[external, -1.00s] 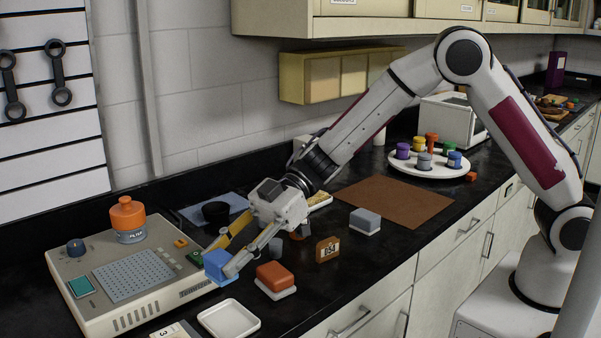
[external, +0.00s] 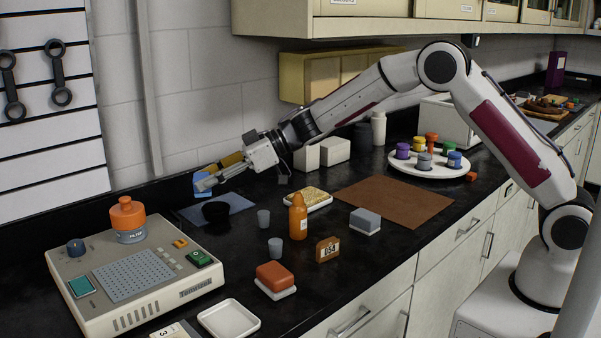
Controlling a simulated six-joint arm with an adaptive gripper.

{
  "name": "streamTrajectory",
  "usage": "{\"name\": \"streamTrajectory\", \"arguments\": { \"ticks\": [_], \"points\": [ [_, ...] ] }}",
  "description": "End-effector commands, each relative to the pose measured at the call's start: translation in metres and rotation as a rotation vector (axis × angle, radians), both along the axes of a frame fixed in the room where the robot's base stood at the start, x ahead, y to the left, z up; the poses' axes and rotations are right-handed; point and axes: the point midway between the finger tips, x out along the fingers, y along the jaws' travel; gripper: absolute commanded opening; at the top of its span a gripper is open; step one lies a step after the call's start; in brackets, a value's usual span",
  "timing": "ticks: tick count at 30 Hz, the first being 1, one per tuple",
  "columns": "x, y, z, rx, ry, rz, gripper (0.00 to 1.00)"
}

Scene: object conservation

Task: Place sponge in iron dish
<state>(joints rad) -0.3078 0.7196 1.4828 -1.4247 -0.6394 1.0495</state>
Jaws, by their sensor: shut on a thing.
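My gripper (external: 206,183) is shut on a blue sponge (external: 201,190), a small block partly hidden by the fingers. It holds the sponge in the air, near the wall at the back left. A black round dish (external: 215,212), which looks like the iron dish, sits on a blue-grey cloth (external: 240,202). In the picture the sponge appears just above and slightly left of this dish, apart from it. The exact height and depth between them cannot be told.
An instrument box (external: 140,272) with an orange-topped jar (external: 128,220) stands left. An orange bottle (external: 298,216), grey cups (external: 263,218), a yellow-filled tray (external: 308,198), red block (external: 275,275), grey block (external: 365,220) and empty white dish (external: 229,319) stand nearby.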

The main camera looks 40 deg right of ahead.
Motion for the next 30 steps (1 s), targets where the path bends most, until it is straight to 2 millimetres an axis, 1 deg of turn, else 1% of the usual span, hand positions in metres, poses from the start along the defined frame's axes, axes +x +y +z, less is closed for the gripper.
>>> {"name": "streamTrajectory", "arguments": {
  "ticks": [1,3,6,9,12,17,26,30],
  "points": [
    [0.014,-0.012,0.003,0.003,-0.002,-0.034,0.19],
    [0.03,-0.027,0.007,0.007,-0.004,-0.08,0.19],
    [0.05,-0.046,0.011,0.012,-0.005,-0.136,0.19],
    [0.065,-0.061,0.015,0.017,-0.005,-0.181,0.19],
    [0.074,-0.071,0.017,0.022,-0.005,-0.209,0.19],
    [0.08,-0.079,0.019,0.024,-0.006,-0.23,0.19],
    [0.08,-0.079,0.019,0.024,-0.006,-0.23,0.19],
    [0.08,-0.079,0.015,0.025,-0.004,-0.229,0.19]
  ]
}}
